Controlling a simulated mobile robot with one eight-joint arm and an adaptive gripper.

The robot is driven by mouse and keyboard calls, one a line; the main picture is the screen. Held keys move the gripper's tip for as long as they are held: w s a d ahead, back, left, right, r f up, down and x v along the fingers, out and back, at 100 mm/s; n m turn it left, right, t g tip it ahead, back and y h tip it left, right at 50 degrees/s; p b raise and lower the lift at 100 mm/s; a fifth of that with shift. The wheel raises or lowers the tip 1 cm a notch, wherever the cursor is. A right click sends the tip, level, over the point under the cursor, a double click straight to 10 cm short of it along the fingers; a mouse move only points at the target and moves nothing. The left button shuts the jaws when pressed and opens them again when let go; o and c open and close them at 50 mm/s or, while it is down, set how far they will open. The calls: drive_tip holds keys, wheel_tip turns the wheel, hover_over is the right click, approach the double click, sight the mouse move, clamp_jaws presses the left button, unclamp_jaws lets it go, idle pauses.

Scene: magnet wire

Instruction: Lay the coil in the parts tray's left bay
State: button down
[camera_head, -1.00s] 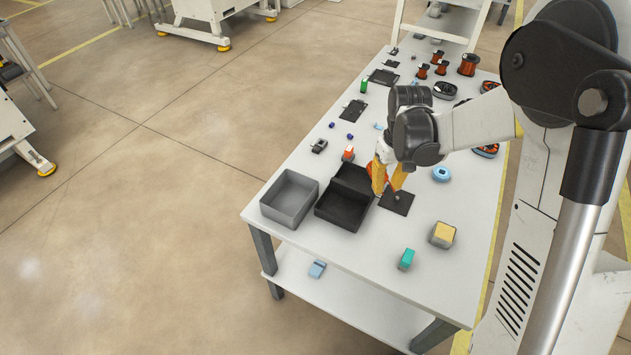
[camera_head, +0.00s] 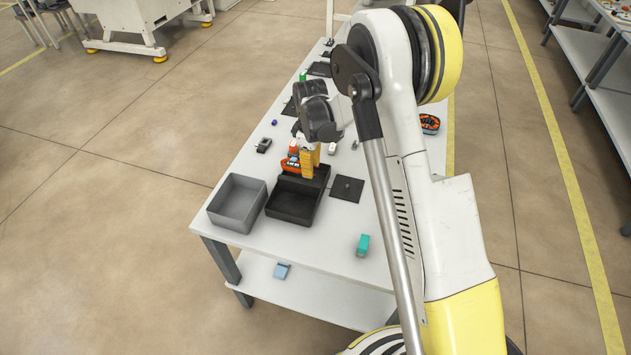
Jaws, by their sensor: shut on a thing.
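My gripper (camera_head: 310,160) has yellow fingers and points down. It is shut on the coil (camera_head: 290,165), an orange piece with dark parts that shows at the left of the fingers. The fingers hide part of the coil. The coil is over the back part of a black tray (camera_head: 291,215); I cannot tell whether it touches the tray. A grey open bin (camera_head: 232,217) stands just left of the black tray and looks empty. I cannot clearly make out the bays of the black tray.
A flat dark mat (camera_head: 347,188) lies right of the tray, and a teal block (camera_head: 362,245) lies nearer the front. A small dark part (camera_head: 264,145) lies behind the grey bin. My arm hides much of the table's right side. The table front is mostly clear.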

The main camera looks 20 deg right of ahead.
sight(316, 177)
drive_tip(key=shift+s+d+f, duration=0.1)
drive_tip(key=shift+d+f, duration=0.4)
drive_tip(key=shift+d, duration=0.3)
wheel_tip(316, 177, down, 4)
drive_tip(key=shift+f+b, duration=0.1)
drive_tip(key=shift+b, duration=1.1)
drive_tip(key=c, duration=1.5)
unclamp_jaws()
drive_tip(key=shift+r, duration=0.2)
